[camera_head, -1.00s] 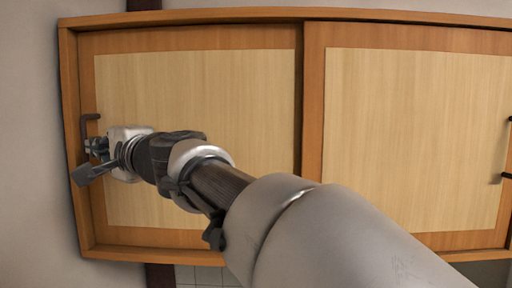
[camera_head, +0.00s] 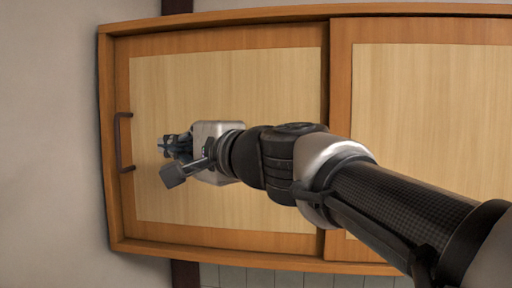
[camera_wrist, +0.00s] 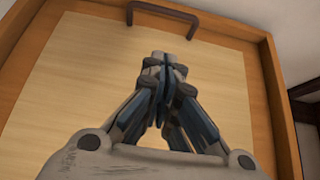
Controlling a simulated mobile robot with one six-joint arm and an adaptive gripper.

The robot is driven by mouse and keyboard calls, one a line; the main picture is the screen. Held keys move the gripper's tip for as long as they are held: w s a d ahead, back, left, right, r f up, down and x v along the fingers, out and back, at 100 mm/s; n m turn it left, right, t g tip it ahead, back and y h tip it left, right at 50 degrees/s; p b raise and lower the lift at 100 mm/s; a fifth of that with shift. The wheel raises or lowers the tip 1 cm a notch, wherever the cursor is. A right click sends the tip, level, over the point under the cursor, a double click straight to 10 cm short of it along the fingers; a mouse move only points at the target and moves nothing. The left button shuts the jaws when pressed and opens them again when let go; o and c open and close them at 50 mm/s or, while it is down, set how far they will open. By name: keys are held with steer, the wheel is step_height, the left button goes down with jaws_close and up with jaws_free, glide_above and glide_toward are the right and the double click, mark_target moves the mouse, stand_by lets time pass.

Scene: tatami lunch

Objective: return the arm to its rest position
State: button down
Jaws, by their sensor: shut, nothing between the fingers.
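My gripper (camera_head: 168,146) is shut and empty in front of the left sliding door (camera_head: 265,85) of a wooden cabinet. It is apart from the dark handle (camera_head: 120,142) and to the right of it in the head view. In the wrist view my gripper (camera_wrist: 160,62) has its fingertips together, and the handle (camera_wrist: 163,12) shows beyond them at the top. My arm reaches in from the lower right of the head view.
The right sliding door (camera_head: 430,100) fills the right side, partly behind my arm. A plain wall (camera_head: 50,140) lies left of the cabinet frame (camera_head: 109,190). Pale tiles (camera_head: 270,278) show below the cabinet.

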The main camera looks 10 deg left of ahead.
steer(key=s+d+f+n+g+h+b, duration=0.1)
steer(key=s+d+f+h, duration=0.4)
steer(key=d+f, duration=0.6)
steer(key=s+d+f+n+g+h+b, duration=0.1)
steer(key=s+d+f+n+g+h, duration=0.2)
steer(key=s+d+f, duration=0.7)
steer(key=s+d+f+n+g+h+b, duration=0.1)
steer(key=s+d+f+n+h, duration=0.2)
steer(key=d+f, duration=1)
steer(key=s+f+h, duration=0.3)
steer(key=s+f, duration=0.2)
steer(key=f, duration=0.5)
steer(key=shift+g+h+b, duration=0.3)
steer(key=shift+g, duration=0.1)
steer(key=shift+s, duration=0.1)
